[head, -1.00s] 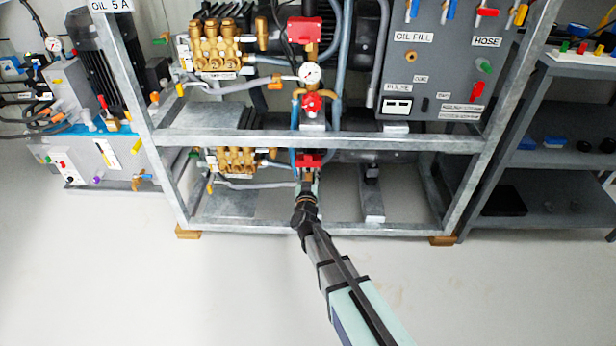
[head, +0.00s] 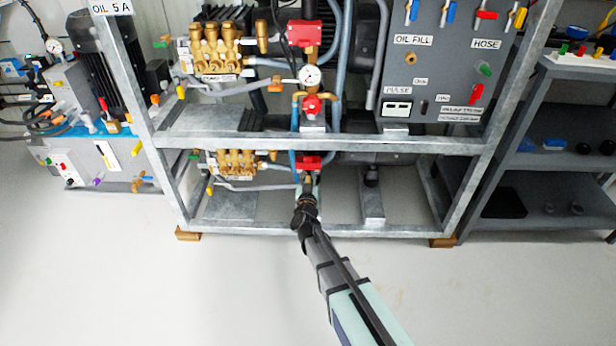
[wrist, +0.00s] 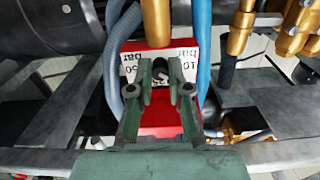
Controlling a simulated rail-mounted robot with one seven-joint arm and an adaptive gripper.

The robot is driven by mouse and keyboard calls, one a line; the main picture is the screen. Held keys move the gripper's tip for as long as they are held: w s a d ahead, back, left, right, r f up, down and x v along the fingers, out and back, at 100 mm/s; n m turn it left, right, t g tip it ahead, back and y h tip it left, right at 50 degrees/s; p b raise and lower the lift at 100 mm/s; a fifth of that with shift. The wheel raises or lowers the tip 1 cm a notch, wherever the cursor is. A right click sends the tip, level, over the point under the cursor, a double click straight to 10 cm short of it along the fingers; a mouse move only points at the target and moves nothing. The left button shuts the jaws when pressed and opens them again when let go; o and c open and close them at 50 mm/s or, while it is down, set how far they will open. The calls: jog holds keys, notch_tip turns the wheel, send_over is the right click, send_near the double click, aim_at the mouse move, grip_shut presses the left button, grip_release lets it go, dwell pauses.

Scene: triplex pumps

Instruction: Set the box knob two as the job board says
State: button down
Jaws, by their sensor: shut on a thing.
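The red box (wrist: 204,72) with a white scale label (wrist: 187,62) fills the middle of the wrist view. The label reads upside down, with "bar", "10" and "50" legible. A small dark knob (wrist: 160,68) is on its face. My gripper (wrist: 160,75) has its two green fingers closed on the knob, one on each side. The fingers cover much of the knob, so its pointer setting cannot be read. In the head view the lower red box (head: 308,162) sits behind the frame's lower bay, with my gripper (head: 308,188) in front of it. No job board can be identified.
The steel frame's middle beam (head: 400,145) runs above my gripper, and its bottom beam (head: 250,229) runs below. A blue hose (wrist: 202,60) and brass pipes (wrist: 240,30) are close to the red box. A brass pump (head: 240,161) is to the left. The floor in front is clear.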

jog(key=m, duration=0.5)
jog(key=m+b, duration=0.1)
jog(key=m, duration=0.4)
jog(key=shift+m, duration=0.3)
dwell(0.4)
jog(key=c, duration=1.1)
grip_release()
